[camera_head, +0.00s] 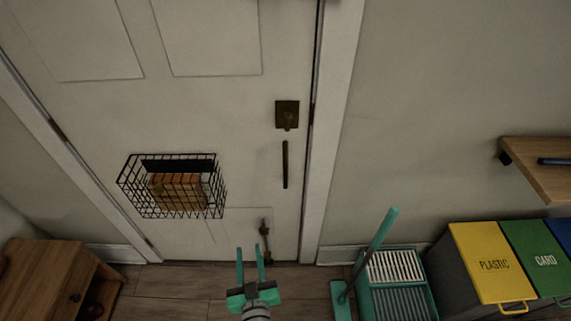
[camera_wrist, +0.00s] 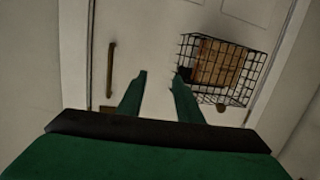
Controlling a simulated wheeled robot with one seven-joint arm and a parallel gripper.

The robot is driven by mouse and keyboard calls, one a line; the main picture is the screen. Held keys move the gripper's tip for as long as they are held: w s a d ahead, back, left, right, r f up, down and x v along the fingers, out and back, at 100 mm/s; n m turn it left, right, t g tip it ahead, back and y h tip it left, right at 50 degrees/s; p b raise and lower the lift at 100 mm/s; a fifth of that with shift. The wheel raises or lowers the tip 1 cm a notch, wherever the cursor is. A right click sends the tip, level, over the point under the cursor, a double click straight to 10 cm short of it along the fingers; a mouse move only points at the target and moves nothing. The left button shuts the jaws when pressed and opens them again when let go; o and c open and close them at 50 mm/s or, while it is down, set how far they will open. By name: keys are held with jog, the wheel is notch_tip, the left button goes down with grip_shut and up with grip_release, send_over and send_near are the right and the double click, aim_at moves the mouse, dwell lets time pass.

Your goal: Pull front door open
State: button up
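The white front door (camera_head: 210,110) looks shut in its frame, with hinges on its left edge. A dark vertical bar handle (camera_head: 285,165) is near its right edge, below a dark square plate with a knob (camera_head: 287,115). In the wrist view the bar handle (camera_wrist: 110,68) shows left of the fingers. My gripper (camera_head: 249,249) is below and left of the handle in the head view, apart from it. Its two green fingers (camera_wrist: 160,76) are spread with nothing between them.
A wire basket (camera_head: 130,184) holding brown blocks hangs on the door; it shows in the wrist view (camera_wrist: 244,78) right of the fingers. A wooden cabinet (camera_head: 45,275) stands left.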

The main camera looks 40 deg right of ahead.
jog(key=w+d+r+m+g+h, duration=0.1)
jog(key=w+d+r+m+h, duration=0.35)
jog(key=d, duration=0.55)
jog(key=g+h, duration=0.2)
send_near(285, 166)
jog(key=x, duration=1.1)
grip_shut()
